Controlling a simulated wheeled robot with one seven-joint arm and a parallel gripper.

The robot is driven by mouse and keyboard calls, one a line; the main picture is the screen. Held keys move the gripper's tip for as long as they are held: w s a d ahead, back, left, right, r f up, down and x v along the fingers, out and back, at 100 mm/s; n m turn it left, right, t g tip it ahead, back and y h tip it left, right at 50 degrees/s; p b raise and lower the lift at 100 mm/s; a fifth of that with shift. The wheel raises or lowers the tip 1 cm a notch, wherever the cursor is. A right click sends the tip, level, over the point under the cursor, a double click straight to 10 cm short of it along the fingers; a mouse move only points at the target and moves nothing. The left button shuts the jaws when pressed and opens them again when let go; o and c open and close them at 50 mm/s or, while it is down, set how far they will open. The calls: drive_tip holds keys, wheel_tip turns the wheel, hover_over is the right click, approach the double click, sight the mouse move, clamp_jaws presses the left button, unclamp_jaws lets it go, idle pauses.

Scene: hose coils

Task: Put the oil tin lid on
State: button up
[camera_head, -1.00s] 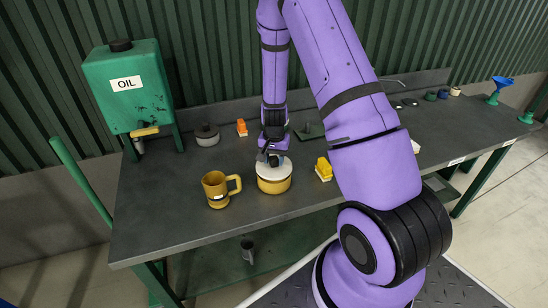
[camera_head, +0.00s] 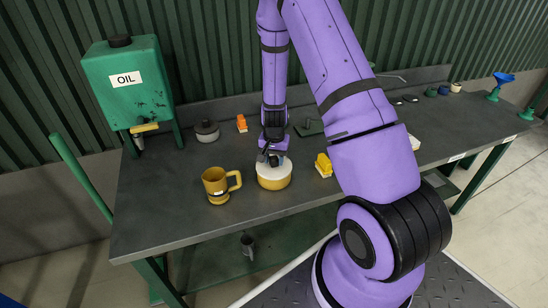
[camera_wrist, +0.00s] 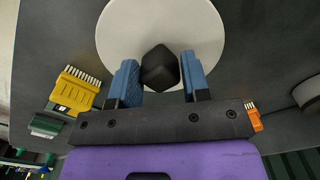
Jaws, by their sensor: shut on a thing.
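The oil tin (camera_head: 274,183) is a low, round mustard-yellow tin on the grey bench, right of a mustard mug. Its lid (camera_head: 271,170) is a pale cream disc with a black knob and lies over the tin's top. I cannot tell whether it is fully seated. In the wrist view the lid (camera_wrist: 125,40) fills the top middle and hides the tin. My gripper (camera_wrist: 160,72) is shut on the black knob (camera_wrist: 159,66), its blue fingers on either side. In the head view my gripper (camera_head: 273,160) stands upright above the lid.
The mug (camera_head: 214,186) stands close left of the tin. A yellow brush (camera_head: 323,165) lies to the right, and an orange brush (camera_head: 241,123) and a grey round pot (camera_head: 207,131) lie behind. A green OIL tank (camera_head: 125,85) stands at the back left. The bench front is clear.

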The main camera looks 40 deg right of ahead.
idle(0.4)
drive_tip(key=o, duration=1)
wheel_tip(320, 180, up, 11)
drive_tip(key=shift+f, duration=0.1)
